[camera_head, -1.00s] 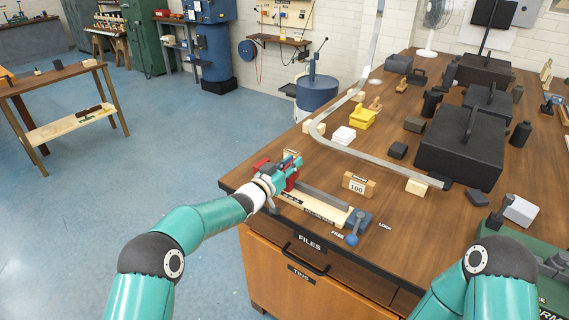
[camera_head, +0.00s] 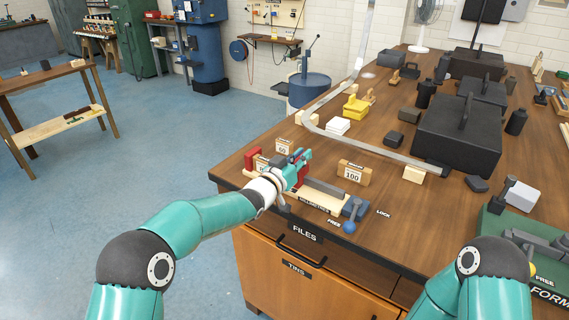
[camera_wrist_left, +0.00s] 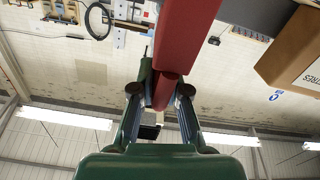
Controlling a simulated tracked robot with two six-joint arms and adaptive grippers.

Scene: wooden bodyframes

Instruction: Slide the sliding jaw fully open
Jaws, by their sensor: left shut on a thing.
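The sliding jaw is a red block (camera_head: 304,174) on a pale wooden base with a grey rail (camera_head: 326,188) near the table's front left edge. A second red block (camera_head: 251,158), the fixed jaw, stands at the left end, with a clear gap between them. My left gripper (camera_head: 298,162) is shut on the sliding jaw; in the left wrist view the red piece (camera_wrist_left: 168,85) sits between its fingers. A lever with a blue knob (camera_head: 349,227) at the rail's right end points toward the FREE label. My right gripper is out of view.
A wooden block marked 100 (camera_head: 354,173) stands just behind the rail, and another marked 50 (camera_head: 284,148) stands behind the jaws. A curved metal strip (camera_head: 375,155) and black cases (camera_head: 459,135) lie farther back. A green-based tool (camera_head: 510,240) stands at the right.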

